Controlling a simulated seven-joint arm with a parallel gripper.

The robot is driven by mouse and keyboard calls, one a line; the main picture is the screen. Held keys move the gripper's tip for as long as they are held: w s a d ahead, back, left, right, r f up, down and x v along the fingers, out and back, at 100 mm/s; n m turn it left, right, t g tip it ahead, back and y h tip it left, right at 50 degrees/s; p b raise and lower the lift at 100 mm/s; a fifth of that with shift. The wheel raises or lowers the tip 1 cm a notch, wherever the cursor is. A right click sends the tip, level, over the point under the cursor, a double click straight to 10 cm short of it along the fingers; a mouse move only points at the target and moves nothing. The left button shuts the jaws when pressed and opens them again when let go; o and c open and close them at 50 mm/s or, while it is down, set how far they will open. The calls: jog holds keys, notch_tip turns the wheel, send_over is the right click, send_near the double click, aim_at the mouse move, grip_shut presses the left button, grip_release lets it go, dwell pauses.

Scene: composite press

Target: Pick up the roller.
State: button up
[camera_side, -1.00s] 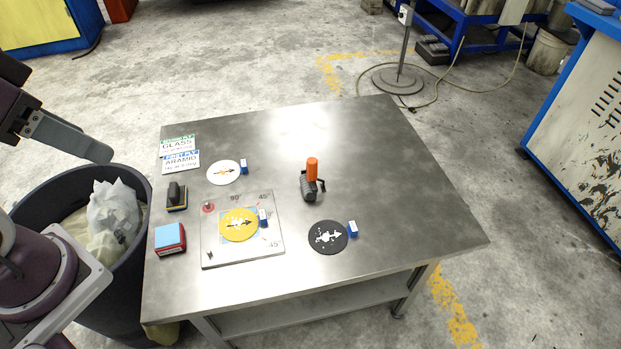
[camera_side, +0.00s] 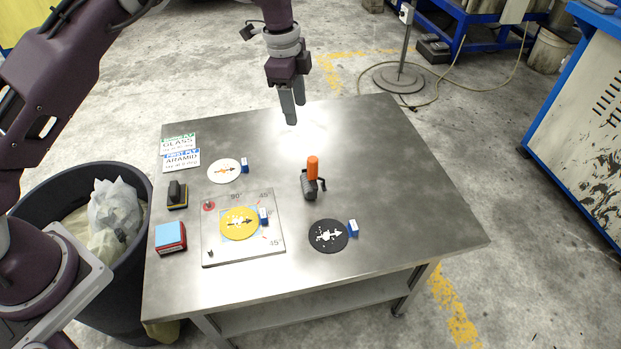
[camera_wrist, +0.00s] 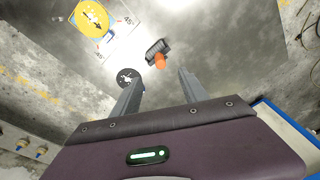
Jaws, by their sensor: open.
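The roller (camera_side: 312,180) stands on the metal table with its orange handle pointing up and its dark ribbed drum at the bottom. In the wrist view the roller (camera_wrist: 157,52) lies ahead of the fingertips, between their lines, with the orange handle end facing the camera. My gripper (camera_side: 291,108) is above the back part of the table, behind and higher than the roller, pointing down. In the wrist view my gripper (camera_wrist: 160,80) has its two fingers spread, with nothing between them.
On the metal table (camera_side: 400,200) left of the roller lie a marked plate (camera_side: 215,255) with a yellow disc (camera_side: 232,232), a white disc (camera_side: 222,172), a red-blue block (camera_side: 170,237) and a dark-handled block (camera_side: 177,195). A black disc (camera_side: 327,246) lies in front. The table's right side is clear.

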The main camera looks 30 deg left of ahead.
aim_at(312, 169)
jog(key=d+f+m, duration=0.1)
jog(key=f, duration=0.3)
jog(key=w+d+f+m, duration=0.1)
jog(key=f+m, duration=0.1)
jog(key=f, duration=0.2)
jog(key=d+f+m+g+y, duration=0.1)
jog(key=f+m, duration=0.1)
jog(key=f, duration=0.3)
jog(key=shift+w, duration=0.25)
jog(key=f, duration=0.7)
jog(key=shift+w+d+f, duration=0.1)
jog(key=shift+w+f, duration=0.1)
jog(key=shift+f, duration=0.1)
grip_shut()
